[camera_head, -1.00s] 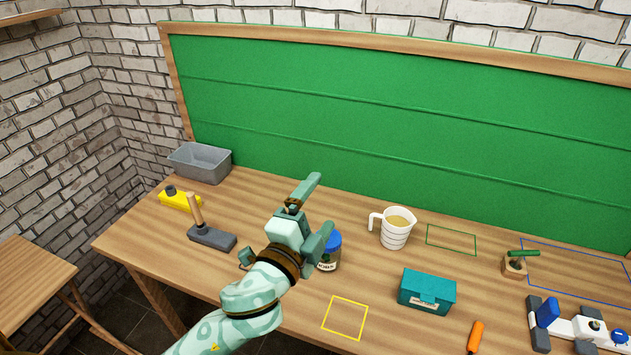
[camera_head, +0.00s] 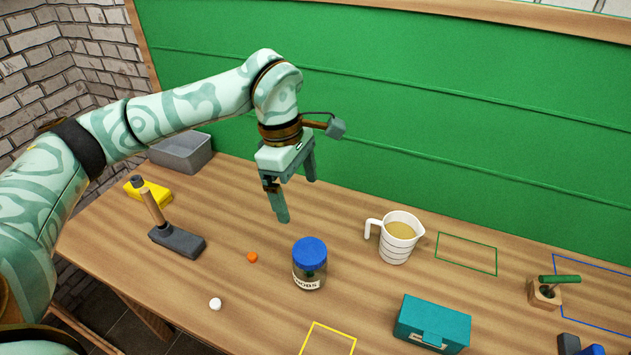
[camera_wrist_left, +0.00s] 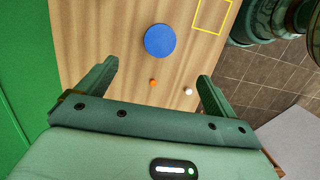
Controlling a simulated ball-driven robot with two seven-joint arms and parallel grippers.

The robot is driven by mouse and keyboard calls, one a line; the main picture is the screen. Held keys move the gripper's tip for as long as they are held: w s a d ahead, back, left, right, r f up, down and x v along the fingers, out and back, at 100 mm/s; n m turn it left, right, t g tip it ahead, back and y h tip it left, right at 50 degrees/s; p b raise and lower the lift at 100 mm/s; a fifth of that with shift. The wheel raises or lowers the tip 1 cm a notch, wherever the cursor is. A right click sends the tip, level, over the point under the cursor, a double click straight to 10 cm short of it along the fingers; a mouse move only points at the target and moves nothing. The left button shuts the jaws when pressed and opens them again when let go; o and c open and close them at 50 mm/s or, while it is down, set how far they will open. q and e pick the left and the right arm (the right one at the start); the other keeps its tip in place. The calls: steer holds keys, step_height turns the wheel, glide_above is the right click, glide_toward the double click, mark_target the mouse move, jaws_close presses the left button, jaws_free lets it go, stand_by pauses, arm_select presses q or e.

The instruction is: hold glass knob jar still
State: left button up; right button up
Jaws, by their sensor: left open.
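The glass knob jar (camera_head: 309,270) stands upright on the wooden bench, with a blue lid and a label reading "KNOBS". In the left wrist view its round blue lid (camera_wrist_left: 160,40) shows from above, beyond the fingertips. My left gripper (camera_head: 297,199) is open and empty, raised above the bench, up and behind the jar, not touching it. My right gripper is not in view.
An orange knob (camera_head: 252,257) and a white knob (camera_head: 215,304) lie left of the jar. A measuring jug (camera_head: 397,247), teal box (camera_head: 432,322) and yellow outline (camera_head: 328,340) are to its right. A mallet (camera_head: 178,241), yellow object (camera_head: 150,191) and grey bin (camera_head: 183,151) stand left.

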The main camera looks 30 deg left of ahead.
mark_target(309, 250)
arm_select(q)
steer(key=f+b, duration=0.1)
steer(key=f, duration=0.4)
steer(key=d+f+b, duration=0.1)
steer(key=f, duration=0.4)
steer(key=d+f+b, duration=0.1)
steer(key=f, duration=0.5)
steer(key=shift+s, duration=0.15)
steer(key=shift+c, duration=0.3)
